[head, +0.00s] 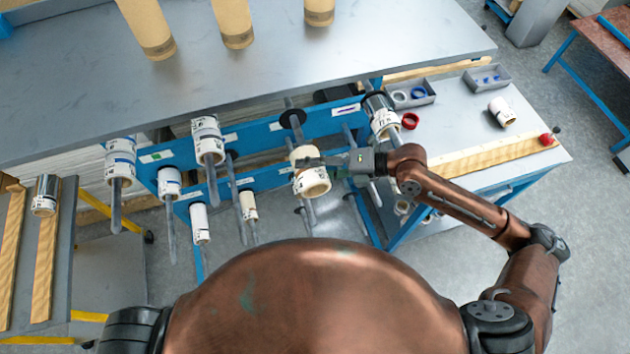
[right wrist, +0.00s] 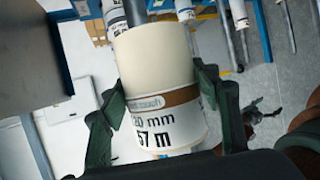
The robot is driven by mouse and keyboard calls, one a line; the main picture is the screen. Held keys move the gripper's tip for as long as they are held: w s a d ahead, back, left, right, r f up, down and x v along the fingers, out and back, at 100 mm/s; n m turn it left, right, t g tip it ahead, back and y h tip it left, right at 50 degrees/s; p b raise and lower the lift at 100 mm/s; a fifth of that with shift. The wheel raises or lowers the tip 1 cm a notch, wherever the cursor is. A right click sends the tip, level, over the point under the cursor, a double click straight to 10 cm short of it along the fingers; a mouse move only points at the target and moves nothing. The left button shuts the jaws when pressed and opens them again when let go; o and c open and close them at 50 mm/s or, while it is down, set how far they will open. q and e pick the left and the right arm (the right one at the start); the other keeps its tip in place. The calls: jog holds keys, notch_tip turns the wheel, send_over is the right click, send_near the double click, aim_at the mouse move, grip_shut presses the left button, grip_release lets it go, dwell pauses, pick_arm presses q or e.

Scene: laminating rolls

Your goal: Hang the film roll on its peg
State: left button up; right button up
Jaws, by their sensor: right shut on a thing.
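The film roll (head: 311,182) is cream-coloured with a printed label band. My right gripper (head: 328,163) is shut on it from the right. In the right wrist view, the roll (right wrist: 155,60) sits between the two dark fingers (right wrist: 162,92), its label reading "20 mm" and "57 m". A grey peg (head: 310,213) shows just below the roll, and a black disc (head: 291,118) on a peg shows above it on the blue rack (head: 262,133). I cannot tell whether the roll is around this peg or in front of it. My left gripper is not in view.
Several other rolls hang on pegs to the left, including a large white one (head: 208,140). Another roll (head: 383,118) is close on the right. A grey worktop (head: 330,50) overhangs the rack. A side table (head: 470,125) holds trays and a loose roll (head: 502,112).

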aim_at(300, 135)
jog(key=w+a+b, duration=0.1)
jog(key=w+b, duration=0.1)
jog(key=w, duration=0.1)
jog(key=w+a+b, duration=0.1)
jog(key=w+b, duration=0.1)
jog(key=b, duration=0.1)
jog(key=w+a+b, duration=0.1)
jog(key=w+b, duration=0.1)
jog(key=w, duration=0.1)
jog(key=shift+w+f, duration=0.1)
jog(key=shift+w, duration=0.2)
jog(key=shift+w+a+r+b, duration=0.1)
jog(key=shift+w+a+b, duration=0.1)
jog(key=shift+w+b, duration=0.5)
jog(key=shift+w+a+r+b, duration=0.1)
jog(key=shift+w+a+b, duration=0.1)
jog(key=shift+w+b, duration=0.5)
jog(key=o, duration=1.5)
jog(key=shift+c, duration=0.2)
jog(key=shift+f, duration=0.1)
jog(key=shift+d, duration=0.1)
jog(key=v, duration=1.2)
